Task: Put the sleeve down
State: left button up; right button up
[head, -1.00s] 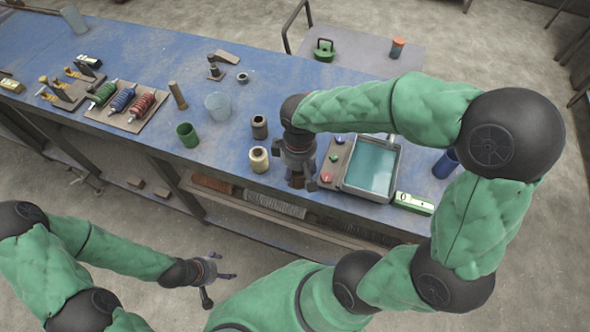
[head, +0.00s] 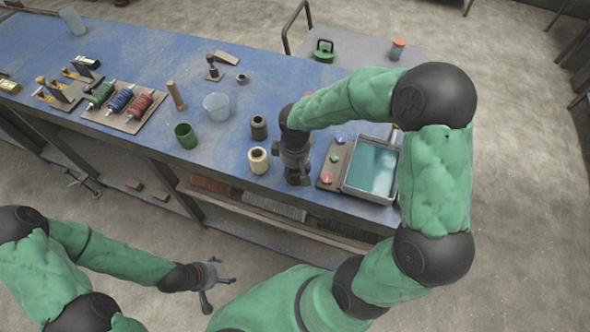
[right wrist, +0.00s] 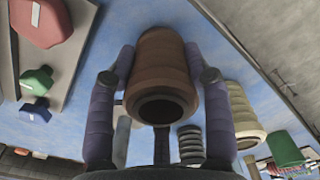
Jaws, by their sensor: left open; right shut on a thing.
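The sleeve, a brown hollow cylinder (right wrist: 160,62), is between the fingers of my right gripper (right wrist: 158,85) in the right wrist view, with its dark open end facing the camera. My right gripper (head: 298,178) is shut on it and points down at the front part of the blue bench (head: 225,172), left of the tray. In the head view the sleeve is mostly hidden by the gripper, and I cannot tell whether it touches the bench. My left gripper (head: 222,280) is open and empty, off the bench above the floor.
A cream spool (head: 258,160) and a dark ribbed cylinder (head: 259,128) stand just left of my right gripper. A board with coloured knobs (head: 333,165) and a tray of teal liquid (head: 372,168) lie to its right. A green cup (head: 186,136) and a clear cup (head: 217,106) stand further left.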

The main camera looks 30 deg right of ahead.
jog(key=shift+r, duration=0.1)
jog(key=o, duration=1.3)
jog(key=shift+o, duration=0.2)
jog(key=shift+r, duration=0.1)
notch_tip(320, 180, up, 12)
jog(key=p, duration=0.2)
